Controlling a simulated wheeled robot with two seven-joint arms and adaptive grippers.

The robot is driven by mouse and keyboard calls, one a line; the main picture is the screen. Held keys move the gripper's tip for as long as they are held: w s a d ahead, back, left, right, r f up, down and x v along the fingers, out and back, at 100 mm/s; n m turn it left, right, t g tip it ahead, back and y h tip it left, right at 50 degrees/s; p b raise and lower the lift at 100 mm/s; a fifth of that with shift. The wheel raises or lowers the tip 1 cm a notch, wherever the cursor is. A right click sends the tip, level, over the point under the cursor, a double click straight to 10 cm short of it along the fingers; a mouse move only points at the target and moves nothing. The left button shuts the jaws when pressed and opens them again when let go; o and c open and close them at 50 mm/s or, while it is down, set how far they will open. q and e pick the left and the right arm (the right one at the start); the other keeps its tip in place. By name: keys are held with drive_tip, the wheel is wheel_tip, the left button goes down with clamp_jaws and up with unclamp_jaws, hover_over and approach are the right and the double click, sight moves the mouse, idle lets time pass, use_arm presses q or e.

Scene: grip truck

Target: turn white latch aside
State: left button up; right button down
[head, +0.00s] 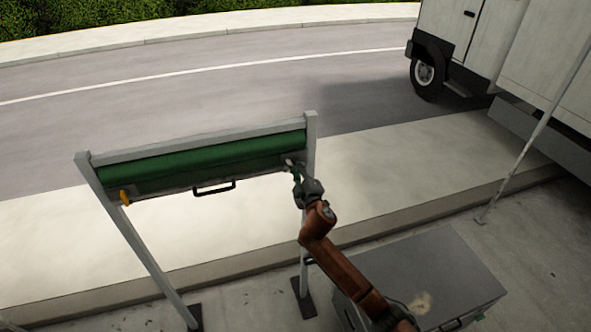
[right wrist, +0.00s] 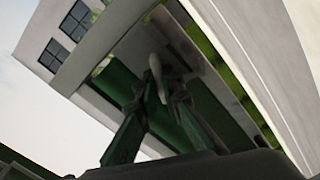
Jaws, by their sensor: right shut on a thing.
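The white latch (head: 288,162) sits near the right end of a grey bar below a green roll (head: 200,160) on a grey frame. My right gripper (head: 294,168) is at this end of the bar, shut on the latch. In the right wrist view the latch (right wrist: 156,66) shows as a pale, rounded peg between the tips of my right gripper (right wrist: 158,92). The latch's base is partly in shadow. My left gripper is in neither view.
A yellow latch (head: 125,196) sits at the bar's left end, and a black handle (head: 214,187) at its middle. The frame's right post (head: 310,135) stands close beside my right gripper. A grey box (head: 440,265) stands at lower right; a white truck (head: 480,45) is at upper right.

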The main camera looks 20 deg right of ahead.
drive_tip(key=m, duration=1.2)
drive_tip(key=shift+f, duration=0.1)
drive_tip(key=shift+m, duration=0.3)
idle(0.3)
drive_tip(key=c, duration=2.1)
unclamp_jaws()
